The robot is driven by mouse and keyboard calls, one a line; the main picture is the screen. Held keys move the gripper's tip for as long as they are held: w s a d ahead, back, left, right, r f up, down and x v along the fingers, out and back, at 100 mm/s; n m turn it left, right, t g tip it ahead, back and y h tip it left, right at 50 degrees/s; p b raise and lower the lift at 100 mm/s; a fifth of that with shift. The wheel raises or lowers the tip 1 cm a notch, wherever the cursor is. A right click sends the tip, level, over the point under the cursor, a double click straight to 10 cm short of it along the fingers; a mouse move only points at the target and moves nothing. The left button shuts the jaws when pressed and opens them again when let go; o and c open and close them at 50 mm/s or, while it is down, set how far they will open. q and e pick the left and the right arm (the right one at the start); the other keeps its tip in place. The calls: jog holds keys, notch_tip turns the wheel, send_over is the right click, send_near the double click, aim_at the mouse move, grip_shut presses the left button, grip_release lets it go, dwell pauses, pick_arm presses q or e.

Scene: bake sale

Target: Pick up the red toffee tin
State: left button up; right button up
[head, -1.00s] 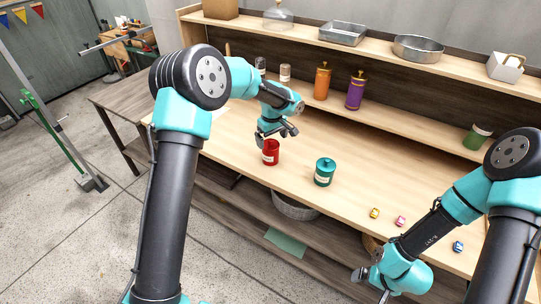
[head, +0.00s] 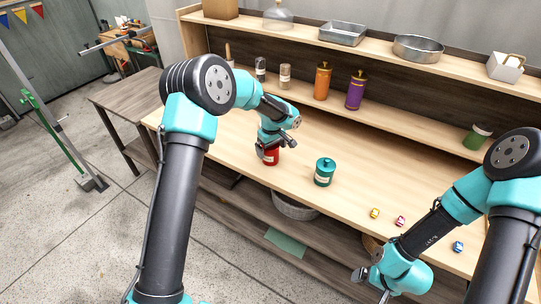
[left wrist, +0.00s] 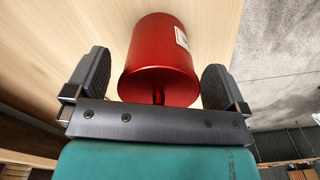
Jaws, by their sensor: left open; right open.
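The red toffee tin (head: 271,158) stands on the wooden table near its front edge, partly hidden by my left gripper in the head view. In the left wrist view the red tin (left wrist: 160,62) fills the space between the fingers, with a pale label on its side and a small knob at the near end. My left gripper (head: 270,150) is open, with one finger on each side of the tin and a gap visible on both sides. It also shows in the left wrist view (left wrist: 158,85). My right gripper (head: 371,283) is open and empty, low at the front right.
A teal tin (head: 324,173) stands just right of the red one. Small yellow (head: 375,213), pink (head: 399,221) and blue (head: 458,246) pieces lie on the table's right part. Orange (head: 322,82) and purple (head: 356,91) canisters stand on the low shelf behind.

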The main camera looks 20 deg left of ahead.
pick_arm(q)
jog(key=shift+c, duration=0.2)
jog(key=c, duration=0.9)
jog(key=shift+r, duration=0.15)
jog(key=shift+r, duration=1.35)
jog(key=shift+s+r, duration=0.2)
jog(key=shift+r, duration=0.15)
jog(key=s+d+r, duration=0.1)
jog(key=s+d, duration=0.3)
jog(key=s, duration=1.1)
jog(key=shift+d+r, duration=0.15)
